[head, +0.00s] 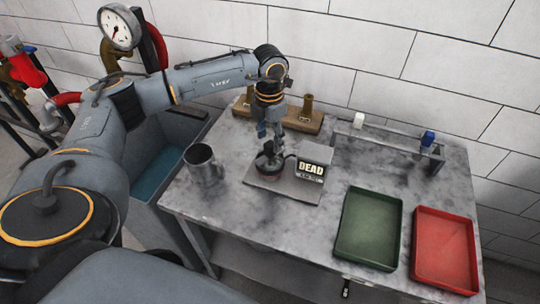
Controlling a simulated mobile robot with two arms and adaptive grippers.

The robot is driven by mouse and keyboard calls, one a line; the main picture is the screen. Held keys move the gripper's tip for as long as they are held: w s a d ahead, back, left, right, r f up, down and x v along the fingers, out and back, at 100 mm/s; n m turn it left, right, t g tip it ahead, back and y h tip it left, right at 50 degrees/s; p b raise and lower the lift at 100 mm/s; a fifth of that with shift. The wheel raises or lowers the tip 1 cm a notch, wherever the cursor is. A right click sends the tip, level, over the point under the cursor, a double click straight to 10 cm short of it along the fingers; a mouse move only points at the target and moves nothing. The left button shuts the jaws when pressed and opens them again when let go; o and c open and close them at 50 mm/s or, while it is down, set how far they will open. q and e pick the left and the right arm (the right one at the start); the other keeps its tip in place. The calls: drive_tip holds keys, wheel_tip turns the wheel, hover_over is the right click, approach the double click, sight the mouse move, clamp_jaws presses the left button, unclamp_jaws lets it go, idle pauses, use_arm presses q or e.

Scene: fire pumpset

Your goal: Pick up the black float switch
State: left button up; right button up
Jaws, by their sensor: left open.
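The black float switch (268,162) sits on a grey mat (279,190) on the grey table, next to a small sign reading "DEAD" (311,171). My left gripper (268,140) points down right above the switch, its jaws open. Its fingertips are close to the switch and partly cover it. I cannot tell whether they touch it. My right gripper is not in view.
A metal mug (203,163) stands left of the mat. A wooden block with brass posts (307,117) is behind the gripper. A green tray (369,228) and a red tray (445,249) lie at right. A rack with a white and a blue piece (388,141) stands at the back.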

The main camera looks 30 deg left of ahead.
sight(270, 144)
use_arm(q)
wheel_tip(270, 144, down, 4)
drive_tip(key=shift+d+r+p, duration=0.1)
drive_tip(key=shift+r+p, duration=0.15)
drive_tip(key=shift+p, duration=0.45)
drive_tip(key=shift+f, duration=0.35)
clamp_jaws()
drive_tip(key=shift+r, duration=0.1)
wheel_tip(270, 144, up, 10)
drive_tip(key=b, duration=0.2)
drive_tip(key=shift+b, duration=0.35)
wheel_tip(270, 144, up, 8)
drive_tip(key=p, duration=0.5)
drive_tip(key=shift+r, duration=0.2)
